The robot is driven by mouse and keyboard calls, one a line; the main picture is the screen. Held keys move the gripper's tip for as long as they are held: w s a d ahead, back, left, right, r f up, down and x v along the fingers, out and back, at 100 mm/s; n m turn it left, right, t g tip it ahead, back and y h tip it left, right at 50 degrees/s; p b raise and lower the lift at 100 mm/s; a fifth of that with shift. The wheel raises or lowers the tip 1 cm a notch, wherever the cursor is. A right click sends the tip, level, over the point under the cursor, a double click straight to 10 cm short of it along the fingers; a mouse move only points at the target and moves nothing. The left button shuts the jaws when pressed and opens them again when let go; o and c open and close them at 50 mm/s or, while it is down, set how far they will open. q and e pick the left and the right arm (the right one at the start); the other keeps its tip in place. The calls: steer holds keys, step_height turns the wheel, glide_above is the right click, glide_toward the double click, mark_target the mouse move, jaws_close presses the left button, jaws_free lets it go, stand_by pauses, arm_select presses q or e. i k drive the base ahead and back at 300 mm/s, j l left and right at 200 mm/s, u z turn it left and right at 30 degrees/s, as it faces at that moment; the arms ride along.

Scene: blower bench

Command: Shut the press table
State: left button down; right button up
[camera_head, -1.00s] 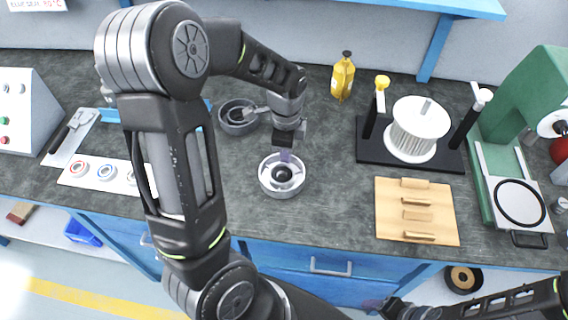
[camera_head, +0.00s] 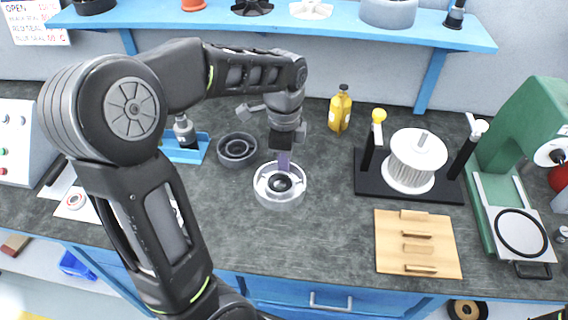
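The press is the green machine (camera_head: 508,125) at the right end of the bench. Its table is a pale sliding plate (camera_head: 498,203) on rails, with a black ring on it and a dark handle (camera_head: 532,270) at its front. The plate sits pulled out towards the bench's front edge. My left gripper (camera_head: 283,166) points down at a silver round housing (camera_head: 279,191) in the middle of the bench, far left of the press. Its fingertips are at or just above the housing's centre; I cannot tell whether they grip anything. My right gripper is out of view.
A yellow bottle (camera_head: 340,110) and a dark round housing (camera_head: 237,150) stand further left. A blue shelf (camera_head: 300,28) runs above.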

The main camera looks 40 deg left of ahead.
mark_target(521, 233)
steer(key=i+l, duration=0.1)
steer(key=l, duration=0.3)
steer(key=i+l+z, duration=0.1)
steer(key=l, duration=0.3)
steer(key=i+l, duration=0.1)
steer(key=l, duration=0.3)
steer(key=i+l+z, duration=0.1)
steer(key=l, duration=0.3)
steer(key=i+l, duration=0.1)
steer(key=l, duration=0.25)
steer(key=i+l+z, duration=0.1)
steer(key=l, duration=0.3)
